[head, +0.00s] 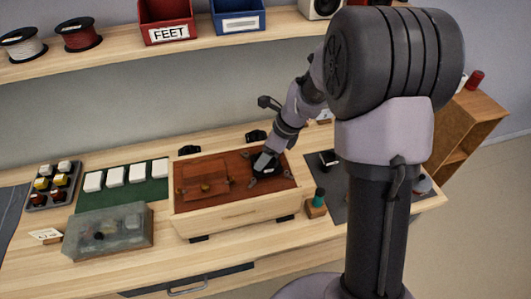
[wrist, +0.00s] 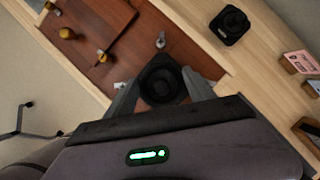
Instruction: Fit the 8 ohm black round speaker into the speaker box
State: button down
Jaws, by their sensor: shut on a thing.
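The speaker box (head: 240,216) is a pale wooden case with a red-brown top, in the middle of the bench. My gripper (head: 266,165) is low over its right part. In the wrist view, my gripper (wrist: 162,92) is shut on a black speaker (wrist: 162,80) with a round cone, facing the camera. No ohm marking can be read on it. The red-brown top (wrist: 140,60) shows around the speaker. Whether the speaker hangs above the top or sits in an opening cannot be told; my fingers and the speaker hide what is beneath.
A raised brown panel (head: 205,175) with brass knobs lies on the box top's left. Small metal clips (wrist: 160,40) stand close to the speaker. A black block (wrist: 230,25) lies behind the box. A clear case (head: 110,232) is at left, a teal-handled item (head: 318,198) at right.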

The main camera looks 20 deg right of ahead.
jog(key=shift+f+b, duration=0.55)
jog(key=shift+f, duration=0.15)
jog(key=shift+c, duration=1.3)
grip_release()
jog(key=p+v, duration=0.6)
jog(key=v, duration=1.2)
jog(key=s+a+n+t+b, duration=0.1)
jog(key=s+a+n+b, duration=0.2)
jog(key=s+n, duration=0.4)
jog(key=s+a+f+n+t+h+b, duration=0.1)
jog(key=s+a+n+b, duration=0.2)
jog(key=s+n, duration=0.4)
jog(key=s+a+n+t+b, duration=0.1)
jog(key=s+a+n+b, duration=0.2)
jog(key=s+n, duration=0.3)
jog(key=shift+s+a+f+n+h+b, duration=0.2)
jog(key=shift+s+a+n+h+b, duration=0.15)
jog(key=shift+s, duration=0.3)
